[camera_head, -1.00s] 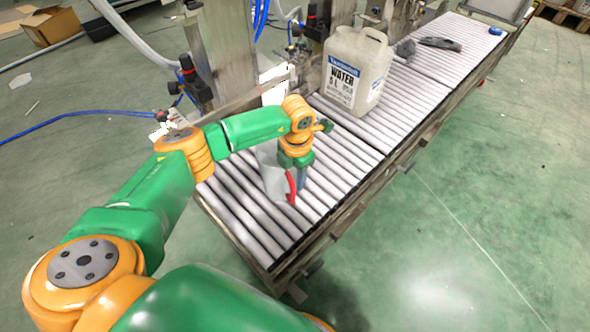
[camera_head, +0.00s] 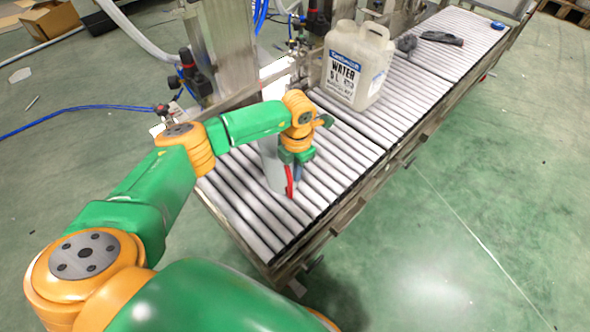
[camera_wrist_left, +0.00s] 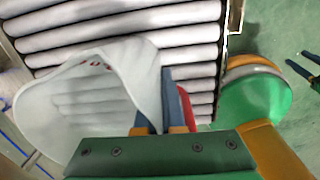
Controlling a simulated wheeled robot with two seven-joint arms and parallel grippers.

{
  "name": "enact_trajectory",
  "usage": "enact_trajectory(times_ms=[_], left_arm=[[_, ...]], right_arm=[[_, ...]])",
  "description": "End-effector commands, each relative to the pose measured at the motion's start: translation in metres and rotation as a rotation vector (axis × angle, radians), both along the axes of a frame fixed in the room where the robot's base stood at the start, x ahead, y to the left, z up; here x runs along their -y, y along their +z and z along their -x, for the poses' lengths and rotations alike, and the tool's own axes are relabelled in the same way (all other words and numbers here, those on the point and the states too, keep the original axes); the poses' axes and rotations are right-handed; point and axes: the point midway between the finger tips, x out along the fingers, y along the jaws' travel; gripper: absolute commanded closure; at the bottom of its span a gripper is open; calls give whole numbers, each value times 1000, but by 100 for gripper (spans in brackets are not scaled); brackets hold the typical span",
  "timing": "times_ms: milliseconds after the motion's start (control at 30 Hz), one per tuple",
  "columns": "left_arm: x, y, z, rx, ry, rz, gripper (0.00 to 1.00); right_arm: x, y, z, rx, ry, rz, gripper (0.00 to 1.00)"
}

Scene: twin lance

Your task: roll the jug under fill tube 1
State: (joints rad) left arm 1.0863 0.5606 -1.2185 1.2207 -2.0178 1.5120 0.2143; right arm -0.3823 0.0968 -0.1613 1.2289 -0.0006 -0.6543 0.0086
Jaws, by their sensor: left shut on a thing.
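The white jug (camera_head: 357,66) with a blue "WATER 5 L" label stands upright on the roller conveyor, behind and to the right of my left gripper and apart from it. My left gripper (camera_head: 292,178) is low over the near rollers. It is shut on a pale translucent thing (camera_head: 272,167) with a red part, which also shows in the left wrist view (camera_wrist_left: 75,105) with faint red lettering. Its blue fingers (camera_wrist_left: 172,105) pinch the thing's edge. At the right edge of the left wrist view, my right gripper (camera_wrist_left: 303,68) shows with its fingers apart. I cannot make out which is fill tube 1.
The roller conveyor (camera_head: 347,160) runs from near centre to the far right. Beyond the jug lie a grey crumpled thing (camera_head: 405,43), a dark flat thing (camera_head: 441,38) and a small blue thing (camera_head: 498,25). A steel column (camera_head: 222,50) stands behind the conveyor.

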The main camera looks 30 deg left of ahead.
Motion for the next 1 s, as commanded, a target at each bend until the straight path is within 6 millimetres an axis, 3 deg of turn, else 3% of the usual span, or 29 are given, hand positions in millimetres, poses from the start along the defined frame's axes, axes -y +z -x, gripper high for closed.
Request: enact_trajectory(times_ms=[867,900,1000], left_arm=[[0,0,0,-1,0,0,100],[0,0,0,0,0,0,84],[0,0,0,0,0,0,59]], right_arm=[[0,0,-1,1,1,-1,50],[0,0,-1,1,1,-1,50],[0,0,-1,1,1,-1,50]])
